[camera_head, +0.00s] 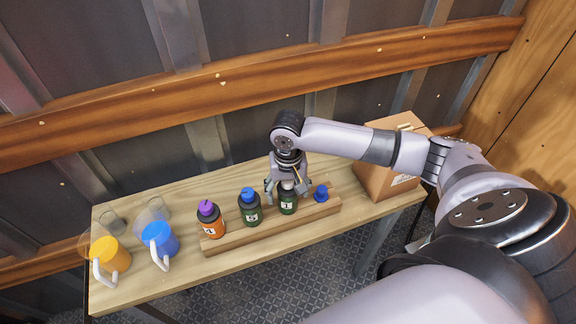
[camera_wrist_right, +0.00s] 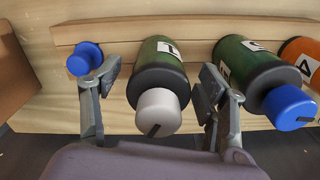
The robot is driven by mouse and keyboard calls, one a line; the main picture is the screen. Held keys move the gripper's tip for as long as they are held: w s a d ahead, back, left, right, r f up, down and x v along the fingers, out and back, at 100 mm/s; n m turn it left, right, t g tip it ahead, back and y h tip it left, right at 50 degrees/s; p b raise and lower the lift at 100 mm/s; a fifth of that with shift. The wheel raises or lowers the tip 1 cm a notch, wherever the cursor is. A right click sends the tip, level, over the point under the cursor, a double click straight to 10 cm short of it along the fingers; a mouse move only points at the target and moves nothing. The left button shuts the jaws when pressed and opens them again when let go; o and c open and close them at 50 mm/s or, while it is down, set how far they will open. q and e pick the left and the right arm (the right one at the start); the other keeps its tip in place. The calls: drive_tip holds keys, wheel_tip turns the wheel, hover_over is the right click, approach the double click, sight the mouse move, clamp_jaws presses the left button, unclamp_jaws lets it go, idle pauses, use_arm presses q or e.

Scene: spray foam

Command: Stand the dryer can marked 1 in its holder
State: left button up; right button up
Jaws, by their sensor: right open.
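The dryer can marked 1 (camera_head: 288,204) is dark green with a pale grey cap and a white label. It stands upright in the wooden holder (camera_head: 215,246), to the right of the other cans. It also shows in the right wrist view (camera_wrist_right: 158,76), with its grey cap nearest the camera. My right gripper (camera_head: 287,188) is above and around the can's upper part. In the wrist view its open fingers (camera_wrist_right: 162,85) lie on either side of the can, with visible gaps. My left gripper is not in view.
A green can with a blue cap (camera_head: 249,208) and an orange can with a purple cap (camera_head: 210,222) stand to the left. A small blue cap (camera_head: 321,193) is at the right. Yellow (camera_head: 112,254) and blue (camera_head: 162,240) jugs stand far left; a cardboard box (camera_head: 378,178) stands right.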

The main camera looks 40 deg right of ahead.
wheel_tip(320, 180, up, 12)
drive_tip(key=shift+r, duration=0.1)
idle(0.6)
idle(0.4)
